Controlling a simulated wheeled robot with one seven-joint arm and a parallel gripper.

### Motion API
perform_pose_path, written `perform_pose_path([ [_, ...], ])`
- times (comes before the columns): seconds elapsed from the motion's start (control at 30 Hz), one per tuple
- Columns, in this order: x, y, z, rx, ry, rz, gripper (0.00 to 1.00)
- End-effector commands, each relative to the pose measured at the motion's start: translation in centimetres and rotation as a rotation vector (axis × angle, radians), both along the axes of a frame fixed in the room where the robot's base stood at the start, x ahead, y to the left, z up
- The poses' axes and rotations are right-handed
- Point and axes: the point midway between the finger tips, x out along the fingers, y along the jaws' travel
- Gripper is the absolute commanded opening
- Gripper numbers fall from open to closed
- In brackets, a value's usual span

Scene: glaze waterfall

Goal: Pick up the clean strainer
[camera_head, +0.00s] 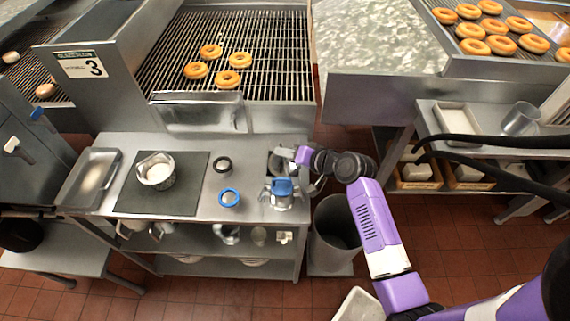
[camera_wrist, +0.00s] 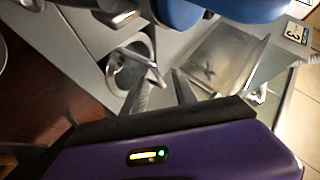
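Two small ring-rimmed round items lie on the steel table: a black-rimmed one (camera_head: 222,164) and a blue-rimmed one (camera_head: 229,198). They look like strainers, but I cannot tell which is clean. My gripper (camera_head: 279,152) is over the table's right end, to the right of both and apart from them. In the wrist view my gripper (camera_wrist: 162,90) has its two fingers apart with nothing clearly between them. A round metal vessel (camera_wrist: 117,77) shows beyond the left finger. A metal device with a blue top (camera_head: 282,187) stands just in front of my gripper.
A white-lined container (camera_head: 156,172) stands on a dark mat (camera_head: 190,196), with a steel tray (camera_head: 74,192) to its left. A grey bin (camera_head: 335,232) is on the floor right of the steel table (camera_head: 214,145). Doughnuts (camera_head: 228,79) lie on the rack behind.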

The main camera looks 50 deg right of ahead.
Motion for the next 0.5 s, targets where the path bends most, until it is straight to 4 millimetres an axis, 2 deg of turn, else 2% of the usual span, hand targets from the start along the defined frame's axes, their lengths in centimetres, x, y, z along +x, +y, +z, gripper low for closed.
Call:
perform_pose_path([
  [0.1,0.69,-0.01,-0.46,0.000,0.001,0.001,0.34],
  [0.33,0.78,-0.02,-0.55,-0.001,0.001,0.000,0.34],
  [0.37,0.77,-0.02,-0.55,-0.001,0.001,0.000,0.30],
  [0.5,0.76,-0.01,-0.55,-0.001,0.001,0.000,0.03],
])
